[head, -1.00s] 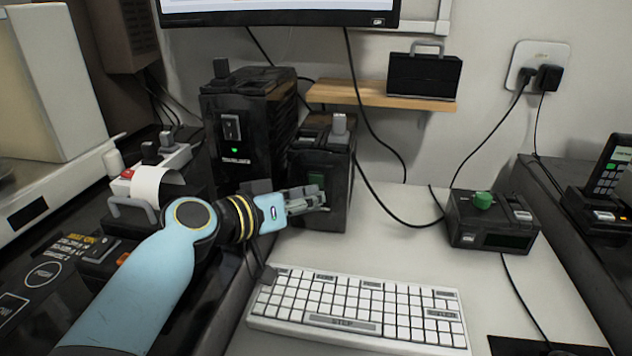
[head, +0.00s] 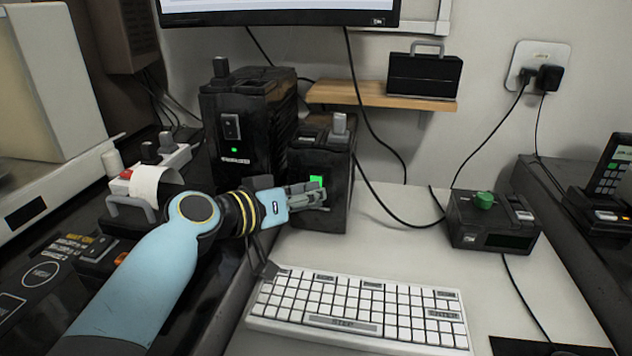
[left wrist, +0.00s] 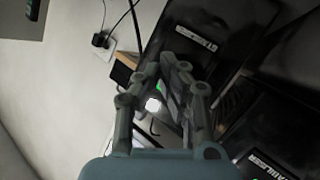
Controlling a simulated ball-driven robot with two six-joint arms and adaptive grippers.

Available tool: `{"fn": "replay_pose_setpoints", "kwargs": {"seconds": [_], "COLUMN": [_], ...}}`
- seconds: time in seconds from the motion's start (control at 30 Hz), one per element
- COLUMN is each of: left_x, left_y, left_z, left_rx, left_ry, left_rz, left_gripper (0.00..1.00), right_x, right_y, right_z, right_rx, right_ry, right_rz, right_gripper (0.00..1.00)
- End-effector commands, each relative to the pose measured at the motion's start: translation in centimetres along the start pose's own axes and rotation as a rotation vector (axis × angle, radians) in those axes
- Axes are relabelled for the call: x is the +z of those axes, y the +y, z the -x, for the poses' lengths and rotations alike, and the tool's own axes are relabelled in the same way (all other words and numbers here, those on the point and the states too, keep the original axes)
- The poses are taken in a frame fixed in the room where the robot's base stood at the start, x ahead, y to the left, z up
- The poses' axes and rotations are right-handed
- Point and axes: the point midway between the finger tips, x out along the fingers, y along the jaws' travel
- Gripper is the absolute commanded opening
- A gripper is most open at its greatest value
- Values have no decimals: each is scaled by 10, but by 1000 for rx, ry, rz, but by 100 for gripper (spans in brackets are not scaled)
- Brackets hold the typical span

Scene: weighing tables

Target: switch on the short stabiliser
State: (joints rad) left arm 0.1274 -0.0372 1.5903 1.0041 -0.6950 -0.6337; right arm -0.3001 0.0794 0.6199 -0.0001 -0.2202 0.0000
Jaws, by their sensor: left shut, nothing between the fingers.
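The short stabiliser (head: 338,160) is the lower black box in the middle of the head view, with a grey knob on top. A bright green light (head: 316,181) shows on its front. My left gripper (head: 318,193) is shut and empty, right at the front of this box and just below the light. It hides the lower front, including any switch there; I cannot tell whether it touches. The left gripper (left wrist: 161,76) also shows in the left wrist view, close to a green light and dark boxes.
A taller black stabiliser (head: 240,125) with a small green light stands left of the short one. A white keyboard (head: 355,308) lies in front. A black box with a green knob (head: 492,222) stands right. Cables hang behind; the table between is clear.

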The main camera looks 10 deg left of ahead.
Motion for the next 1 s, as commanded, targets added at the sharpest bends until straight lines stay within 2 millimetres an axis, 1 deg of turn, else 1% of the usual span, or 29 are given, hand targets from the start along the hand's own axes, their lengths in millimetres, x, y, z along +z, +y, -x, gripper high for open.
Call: {"fn": "replay_pose_setpoints", "kwargs": {"seconds": [0.23, 0.57, 1.0], "left_x": [4, 6, 26], "left_y": [4, 6, 26], "left_z": [8, 11, 48], "left_rx": [0, 0, 0], "left_ry": [0, 0, -1], "left_rz": [0, 1, 2], "left_gripper": [0, 0, 0], "right_x": [-1, -1, -3], "right_y": [0, 0, 1], "right_z": [2, 2, 11], "right_rx": [0, 0, 1], "right_ry": [1, 1, 5], "right_rz": [0, 0, 0], "right_gripper": [40, 40, 40]}}
